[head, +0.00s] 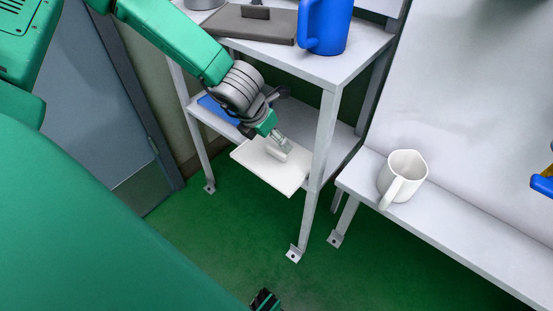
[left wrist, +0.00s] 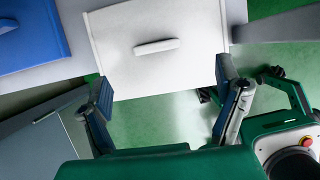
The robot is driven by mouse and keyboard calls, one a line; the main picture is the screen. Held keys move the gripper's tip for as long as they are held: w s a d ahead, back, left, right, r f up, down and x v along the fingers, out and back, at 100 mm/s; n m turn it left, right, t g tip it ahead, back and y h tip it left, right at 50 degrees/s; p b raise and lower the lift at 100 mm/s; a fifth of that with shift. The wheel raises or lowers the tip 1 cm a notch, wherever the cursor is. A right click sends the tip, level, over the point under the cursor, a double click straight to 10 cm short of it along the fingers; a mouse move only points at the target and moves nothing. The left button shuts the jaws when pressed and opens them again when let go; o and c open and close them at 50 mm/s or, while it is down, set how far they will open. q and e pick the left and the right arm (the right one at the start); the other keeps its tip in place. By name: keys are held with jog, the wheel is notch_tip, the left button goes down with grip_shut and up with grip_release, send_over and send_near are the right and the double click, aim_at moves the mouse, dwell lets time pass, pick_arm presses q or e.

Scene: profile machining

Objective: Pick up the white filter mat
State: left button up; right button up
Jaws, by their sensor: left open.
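The white filter mat (head: 263,170) is a flat, pale panel on the lower shelf of the rack, sticking out past its front edge. In the left wrist view the mat (left wrist: 120,70) shows a raised handle (left wrist: 156,46) across its middle. My left gripper (head: 283,148) is over the mat in the head view and partly covers it. In the left wrist view the left gripper (left wrist: 165,92) has its two fingers wide apart, near the mat's near corners, with nothing between them. Whether the fingers touch the mat is unclear.
A blue mat (head: 218,109) lies left of the white one on the lower shelf (head: 335,140). A rack leg (head: 325,130) stands just right of my gripper. A blue jug (head: 325,25) and grey mat (head: 240,24) are above. A white mug (head: 402,177) stands on the right bench.

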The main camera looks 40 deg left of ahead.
aim_at(275, 150)
pick_arm(q)
jog(key=b+x, duration=0.1)
jog(key=x, duration=0.3)
jog(key=shift+a+f, duration=0.1)
jog(key=shift+f, duration=0.05)
jog(key=b+x, duration=0.2)
jog(key=x, duration=0.3)
jog(key=shift+a+f+b, duration=0.2)
jog(key=shift+a+b, duration=0.05)
jog(key=shift+b, duration=0.15)
jog(key=shift+r, duration=0.15)
jog(key=c, duration=1.3)
